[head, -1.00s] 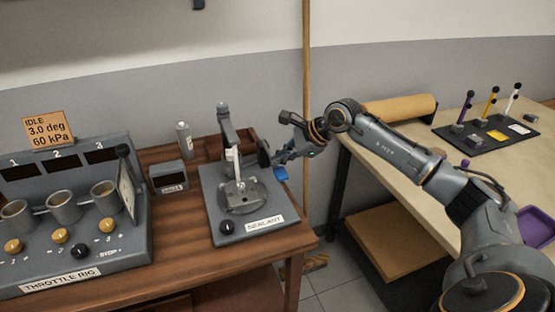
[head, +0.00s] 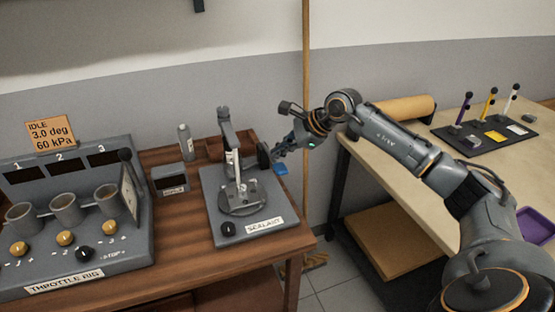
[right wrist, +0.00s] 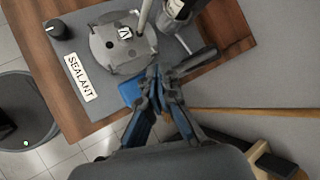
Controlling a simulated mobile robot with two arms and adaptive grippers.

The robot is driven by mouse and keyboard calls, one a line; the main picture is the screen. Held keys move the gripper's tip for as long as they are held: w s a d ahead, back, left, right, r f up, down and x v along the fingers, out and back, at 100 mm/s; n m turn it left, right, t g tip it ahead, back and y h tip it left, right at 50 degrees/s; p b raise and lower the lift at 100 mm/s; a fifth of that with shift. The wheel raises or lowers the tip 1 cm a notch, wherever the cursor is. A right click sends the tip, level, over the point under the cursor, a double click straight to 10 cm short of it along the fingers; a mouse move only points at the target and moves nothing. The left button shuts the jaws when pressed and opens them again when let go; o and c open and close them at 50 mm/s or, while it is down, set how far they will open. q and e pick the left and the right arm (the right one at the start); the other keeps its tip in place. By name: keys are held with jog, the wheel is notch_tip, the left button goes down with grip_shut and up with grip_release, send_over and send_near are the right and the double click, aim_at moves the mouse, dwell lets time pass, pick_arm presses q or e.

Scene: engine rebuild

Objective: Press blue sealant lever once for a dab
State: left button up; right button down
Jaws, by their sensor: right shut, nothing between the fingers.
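The grey sealant press (head: 258,212) stands on the wooden bench, with a round dish under its upright nozzle and a black knob at its front. Its blue lever pad (head: 280,168) sticks out at the right side. The pad also shows in the right wrist view (right wrist: 130,91), partly hidden by my fingers. My right gripper (head: 279,153) is shut and empty, just above the blue pad beside the press. Whether the fingertips touch the lever I cannot tell. My left gripper is not in view.
The throttle rig (head: 75,262) fills the left of the bench. A wooden pole (head: 306,70) rises behind my right gripper. A gap separates the bench from the right-hand table (head: 395,150).

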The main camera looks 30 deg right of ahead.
dwell(0.3)
jog(key=shift+w+r+p, duration=0.15)
jog(key=shift+r+p, duration=0.65)
jog(key=shift+r, duration=0.5)
jog(key=shift+w+r+p, duration=0.1)
jog(key=shift+r+p, duration=0.7)
jog(key=shift+r, duration=0.5)
